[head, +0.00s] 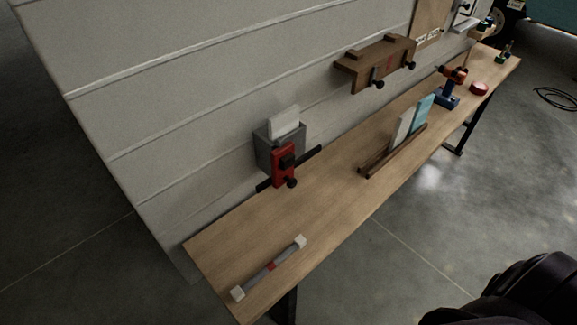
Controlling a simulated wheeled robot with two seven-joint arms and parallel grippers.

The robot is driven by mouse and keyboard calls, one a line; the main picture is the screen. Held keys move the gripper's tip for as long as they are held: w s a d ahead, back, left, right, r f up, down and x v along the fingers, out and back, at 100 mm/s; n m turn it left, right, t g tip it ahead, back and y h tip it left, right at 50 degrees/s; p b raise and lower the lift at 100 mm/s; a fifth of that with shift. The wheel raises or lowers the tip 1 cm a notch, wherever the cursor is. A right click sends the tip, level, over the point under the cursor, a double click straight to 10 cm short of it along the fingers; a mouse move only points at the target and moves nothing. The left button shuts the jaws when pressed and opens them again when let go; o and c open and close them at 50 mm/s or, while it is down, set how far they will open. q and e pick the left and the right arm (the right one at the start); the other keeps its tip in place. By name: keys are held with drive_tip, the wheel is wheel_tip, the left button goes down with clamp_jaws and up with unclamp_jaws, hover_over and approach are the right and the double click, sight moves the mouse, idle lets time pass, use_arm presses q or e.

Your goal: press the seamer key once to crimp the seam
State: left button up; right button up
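A red device with a dark block and a round black knob (284,165) stands at the back of the bench against the camper wall. It is likely the seamer, and the dark block may be its key, but the view is too small to be certain. A grey housing (265,150) with a pale plate (284,121) sits behind it, and a dark bar runs crosswise there. Neither of my grippers shows. A dark part at the lower right corner appears to be my own arm.
The wooden bench (225,245) runs along the wall. A grey bar with pale ends and a red middle (271,266) lies in front. A wooden rack (376,164) holds upright panels. An orange and blue drill (447,96) and red disc (479,89) are farther right. A brown wooden fixture (377,64) is on the wall.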

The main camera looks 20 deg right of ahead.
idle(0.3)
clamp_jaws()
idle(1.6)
